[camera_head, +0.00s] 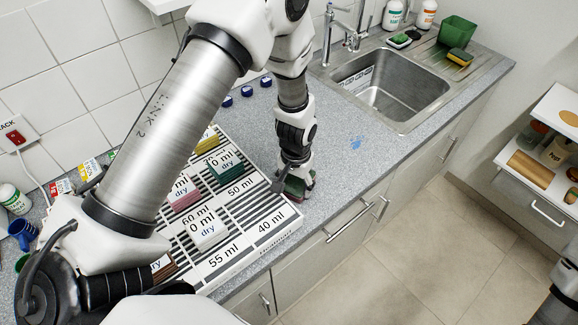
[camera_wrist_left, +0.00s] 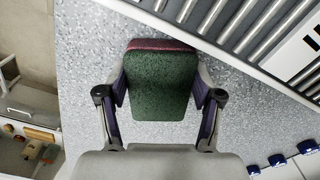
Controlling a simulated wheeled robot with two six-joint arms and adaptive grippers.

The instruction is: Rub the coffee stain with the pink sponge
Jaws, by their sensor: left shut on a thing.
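My left gripper (camera_head: 296,184) is shut on a sponge, low over the grey counter beside the right edge of the slatted tray. In the left wrist view the held sponge (camera_wrist_left: 162,88) shows a dark green face and a dull pink layer along its far edge, between the two fingers. Whether it touches the counter is not clear. A pink block (camera_head: 184,200) labelled "dry" sits in the slatted tray (camera_head: 272,232). I see no brown coffee stain; the gripper may cover part of the counter. A blue stain (camera_head: 356,142) lies right of the gripper. My right gripper is out of view.
The tray also holds green (camera_head: 225,172), yellow (camera_head: 207,142) and white (camera_head: 207,235) blocks. Blue caps (camera_head: 246,90) stand near the wall. A steel sink (camera_head: 392,85) lies at the back right. Counter between tray and sink is mostly clear.

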